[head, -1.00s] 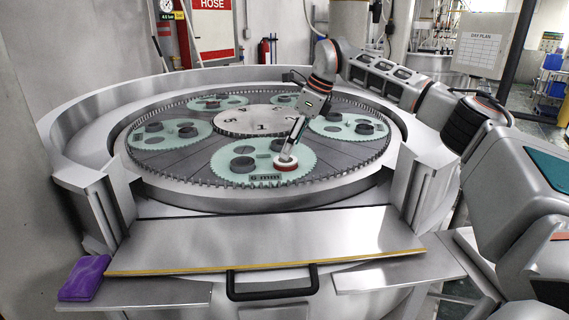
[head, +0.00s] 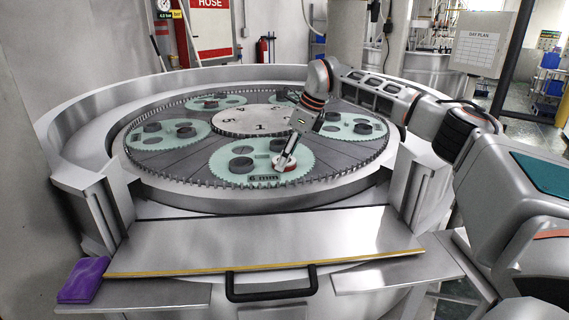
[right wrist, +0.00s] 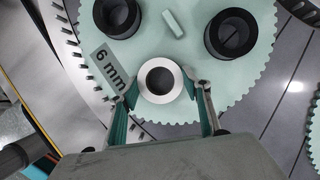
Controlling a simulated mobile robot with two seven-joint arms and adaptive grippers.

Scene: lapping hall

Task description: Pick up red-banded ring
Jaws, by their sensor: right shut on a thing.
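The red-banded ring (head: 288,168) is a light metal ring with a red band on its side. It is at the right front edge of the front green carrier (head: 222,164), by the "6 mm" label. My right gripper (head: 283,161) reaches down to it from the upper right and is shut on it. In the right wrist view the ring (right wrist: 160,81) sits between the two fingertips of the gripper (right wrist: 160,88), its top face and dark bore showing. Whether it touches the carrier or is slightly raised, I cannot tell. My left gripper is not in view.
Dark rings (head: 241,164) stand on the same carrier, and other carriers hold more. A toothed rim surrounds the plate, with a raised basin wall (head: 75,130) outside it.

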